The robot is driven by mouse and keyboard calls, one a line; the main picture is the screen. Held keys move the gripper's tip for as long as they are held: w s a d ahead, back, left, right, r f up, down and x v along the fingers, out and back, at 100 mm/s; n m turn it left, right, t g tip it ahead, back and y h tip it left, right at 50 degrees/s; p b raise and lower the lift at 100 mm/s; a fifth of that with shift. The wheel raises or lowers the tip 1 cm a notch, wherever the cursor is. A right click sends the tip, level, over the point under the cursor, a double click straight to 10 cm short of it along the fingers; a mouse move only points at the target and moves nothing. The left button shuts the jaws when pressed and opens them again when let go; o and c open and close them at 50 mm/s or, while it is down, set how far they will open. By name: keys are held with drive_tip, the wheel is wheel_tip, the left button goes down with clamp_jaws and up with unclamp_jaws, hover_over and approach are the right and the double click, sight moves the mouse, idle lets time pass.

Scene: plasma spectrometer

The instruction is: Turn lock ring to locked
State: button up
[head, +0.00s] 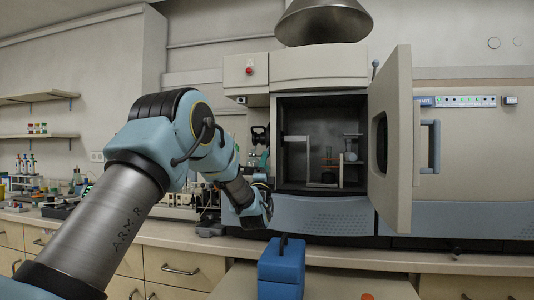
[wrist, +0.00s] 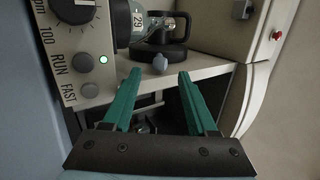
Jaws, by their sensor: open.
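My gripper (wrist: 159,78) is open in the wrist view, with its two green fingers apart and nothing between them. Just beyond the fingertips is a dark round ring (wrist: 176,52) with a small blue-grey knob (wrist: 160,63) on its near edge. It looks like the lock ring, but I cannot tell its locked or unlocked state. The fingertips appear apart from the knob.
A panel with a dial, RUN and FAST labels and a lit green light (wrist: 103,59) is close at left. In the head view the open chamber door (head: 396,140) juts out at right. A blue case (head: 282,270) stands in front. Bench clutter is at left.

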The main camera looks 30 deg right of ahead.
drive_tip(key=p+x, duration=0.1)
drive_tip(key=x, duration=0.5)
drive_tip(key=shift+w+r+p, duration=0.1)
drive_tip(key=shift+p, duration=0.2)
clamp_jaws()
idle(1.1)
